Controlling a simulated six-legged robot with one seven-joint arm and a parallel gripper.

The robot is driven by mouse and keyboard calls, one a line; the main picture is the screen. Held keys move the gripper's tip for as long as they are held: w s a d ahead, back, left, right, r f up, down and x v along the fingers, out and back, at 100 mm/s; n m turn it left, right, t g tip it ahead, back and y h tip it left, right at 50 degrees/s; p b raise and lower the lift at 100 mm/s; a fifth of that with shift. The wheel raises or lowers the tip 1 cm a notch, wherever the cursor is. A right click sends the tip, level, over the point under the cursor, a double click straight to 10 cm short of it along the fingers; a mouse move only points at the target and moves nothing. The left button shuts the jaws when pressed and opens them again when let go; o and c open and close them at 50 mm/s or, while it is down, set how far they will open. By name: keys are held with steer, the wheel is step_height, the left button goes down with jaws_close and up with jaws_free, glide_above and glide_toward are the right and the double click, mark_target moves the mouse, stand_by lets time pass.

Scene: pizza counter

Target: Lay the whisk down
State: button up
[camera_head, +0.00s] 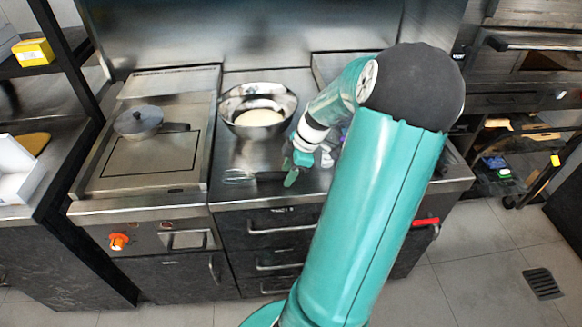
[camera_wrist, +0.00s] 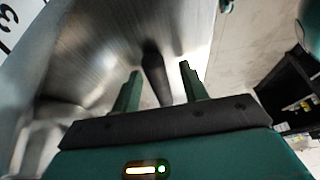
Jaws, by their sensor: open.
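The whisk (camera_head: 238,177) lies flat on the steel counter (camera_head: 232,152) in the head view, in front of the bowl. Its wire end points left and its dark handle points right, toward my gripper (camera_head: 293,172). In the wrist view, the dark handle (camera_wrist: 154,72) shows between and beyond the two green fingertips of my gripper (camera_wrist: 159,70). The fingers are apart, with a gap on each side of the handle. I cannot tell exactly how high the fingers are above the handle. The wire end is not clear in the wrist view.
A steel bowl (camera_head: 258,112) with pale contents stands behind the whisk. A lidded pan (camera_head: 138,121) sits on the griddle (camera_head: 148,160) to the left. The counter's front edge (camera_head: 250,202) is close in front of the whisk. Drawers lie below it.

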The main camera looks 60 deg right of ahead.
steer(key=v, duration=1.3)
steer(key=shift+s+d+r, duration=0.15)
steer(key=shift+s+r, duration=0.1)
steer(key=shift+s, duration=0.05)
steer(key=w+a+r+m+g+h, duration=0.15)
steer(key=w+a, duration=0.25)
steer(key=a, duration=0.6)
steer(key=w+a+r+m+h, duration=0.15)
steer(key=w+a, duration=0.25)
steer(key=a, duration=0.5)
steer(key=s+a+r+m+t, duration=0.2)
steer(key=s+a, duration=0.1)
steer(key=a, duration=0.7)
steer(key=s+a+r+m+t, duration=0.1)
steer(key=s+a+m, duration=0.1)
steer(key=a, duration=0.9)
steer(key=shift+s+r+m+t, duration=0.35)
steer(key=shift+r+m, duration=0.05)
steer(key=shift+m, duration=0.2)
